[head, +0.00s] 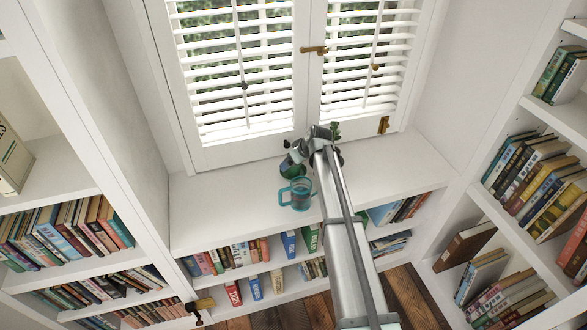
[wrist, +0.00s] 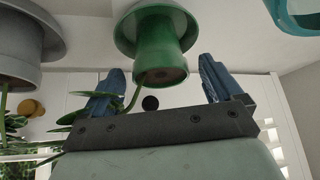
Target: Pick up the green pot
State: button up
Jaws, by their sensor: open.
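The green pot (wrist: 153,45) shows in the wrist view just beyond my gripper (wrist: 161,70), between the lines of its two blue fingers. It has a wide flange and a brown round face, with a thin green stem and leaves by the left finger. In the head view the green pot (head: 292,173) is on the white window ledge, partly hidden by my gripper (head: 288,156). My gripper is open, and I see no finger closed on the pot. Whether a finger touches it is unclear.
A teal mug (head: 300,193) stands on the ledge in front of the green pot; it also shows in the wrist view (wrist: 290,22). A grey pot (wrist: 28,45) with leaves is close by on the other side. The ledge's left part (head: 215,205) is clear. Shuttered windows (head: 240,75) stand behind.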

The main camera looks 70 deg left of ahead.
jog(key=shift+c, duration=0.2)
jog(key=c, duration=1.4)
jog(key=shift+c, duration=0.2)
notch_tip(320, 180, up, 13)
dwell(0.5)
jog(key=shift+s, duration=0.1)
